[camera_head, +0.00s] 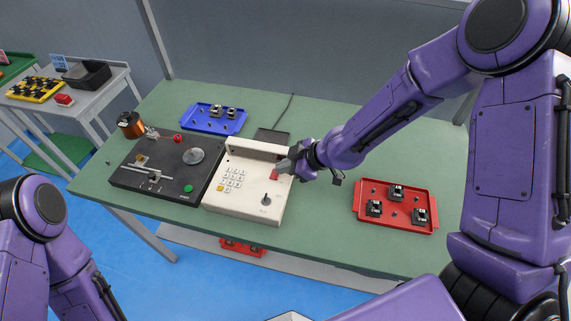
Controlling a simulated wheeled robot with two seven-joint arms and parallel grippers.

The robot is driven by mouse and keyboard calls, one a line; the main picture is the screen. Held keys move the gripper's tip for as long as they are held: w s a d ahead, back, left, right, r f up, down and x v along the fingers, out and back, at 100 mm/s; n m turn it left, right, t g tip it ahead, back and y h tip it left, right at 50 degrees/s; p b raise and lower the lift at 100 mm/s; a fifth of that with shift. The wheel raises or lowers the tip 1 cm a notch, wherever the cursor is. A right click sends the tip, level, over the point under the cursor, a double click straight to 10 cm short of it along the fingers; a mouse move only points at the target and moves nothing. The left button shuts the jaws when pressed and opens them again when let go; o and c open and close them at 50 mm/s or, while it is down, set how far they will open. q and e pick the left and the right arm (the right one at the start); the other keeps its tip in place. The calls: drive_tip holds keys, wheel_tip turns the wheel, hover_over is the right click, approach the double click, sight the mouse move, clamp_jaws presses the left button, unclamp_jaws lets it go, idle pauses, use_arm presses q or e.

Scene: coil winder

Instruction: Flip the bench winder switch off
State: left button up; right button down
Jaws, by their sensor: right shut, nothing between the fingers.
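The bench winder stands on the green table. Its black winding unit (160,172) is at the left, and a cream control box (243,205) with a keypad, a knob and a raised back is beside it. A red switch (275,174) shows near the box's upper right. My right gripper (284,166) is shut and empty, with its tips at the red switch. I cannot tell whether they touch it, nor which way the switch is set. My left gripper is out of view; only part of my left arm shows at the lower left.
A red tray (372,221) with several black parts is at the right of the green table (326,225). A blue tray (196,123) is at the back, and a copper wire spool (130,124) at the back left. A grey side table (75,107) stands at the far left.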

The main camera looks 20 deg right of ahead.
drive_tip(key=shift+s+a+r, duration=0.15)
drive_tip(key=shift+s, duration=0.1)
drive_tip(key=r+p, duration=0.1)
drive_tip(key=p, duration=0.1)
drive_tip(key=r+p, duration=0.4)
drive_tip(key=shift+w+d+r, duration=0.15)
drive_tip(key=shift+w+d, duration=0.05)
drive_tip(key=shift+d, duration=0.2)
drive_tip(key=w+d+p+v, duration=0.1)
drive_tip(key=p+v, duration=0.1)
drive_tip(key=v, duration=0.6)
drive_tip(key=shift+d, duration=0.3)
drive_tip(key=shift+s, duration=0.1)
